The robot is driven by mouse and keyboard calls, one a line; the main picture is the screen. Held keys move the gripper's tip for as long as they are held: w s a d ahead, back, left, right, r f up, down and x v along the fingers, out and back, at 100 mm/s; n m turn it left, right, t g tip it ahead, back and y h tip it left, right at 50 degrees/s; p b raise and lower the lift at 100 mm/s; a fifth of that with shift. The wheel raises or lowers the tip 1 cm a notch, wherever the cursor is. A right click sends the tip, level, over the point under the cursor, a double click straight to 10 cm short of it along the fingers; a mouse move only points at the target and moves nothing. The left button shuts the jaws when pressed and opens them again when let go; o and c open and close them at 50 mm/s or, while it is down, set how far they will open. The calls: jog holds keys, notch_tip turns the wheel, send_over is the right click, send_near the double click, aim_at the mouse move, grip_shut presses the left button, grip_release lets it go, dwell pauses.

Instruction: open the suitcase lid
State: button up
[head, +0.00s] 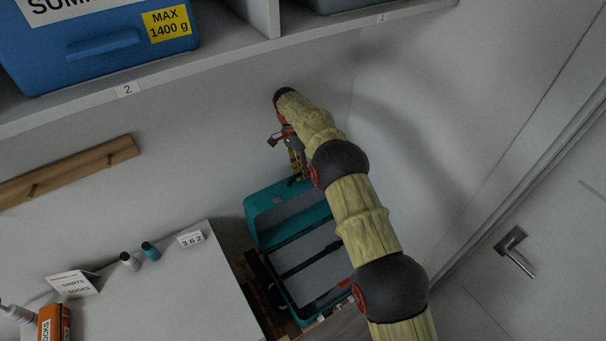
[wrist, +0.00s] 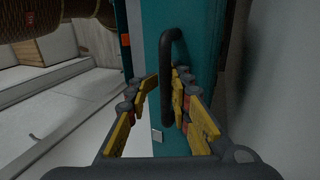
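The teal suitcase stands open in the head view. Its lid (head: 262,207) is raised and leans back towards the wall, and its grey-lined base (head: 318,262) with a dark strap faces up. My gripper (head: 298,178) is at the lid's upper edge. In the wrist view the teal shell (wrist: 200,30) carries a black loop handle (wrist: 167,45). The yellow-padded fingers of my gripper (wrist: 163,84) are apart, on either side of the handle's bar, with a small gap showing. Whether a finger touches the handle is unclear.
A shelf (head: 215,60) with a blue bin (head: 100,45) is above left. A white cabinet top (head: 160,285) with small bottles and signs lies left of the suitcase. A door with a handle (head: 515,250) is at the right. The wall is close behind the lid.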

jog(key=shift+r, duration=0.25)
notch_tip(320, 180, up, 10)
dwell(0.6)
jog(key=shift+f, duration=0.15)
jog(key=shift+c, duration=0.2)
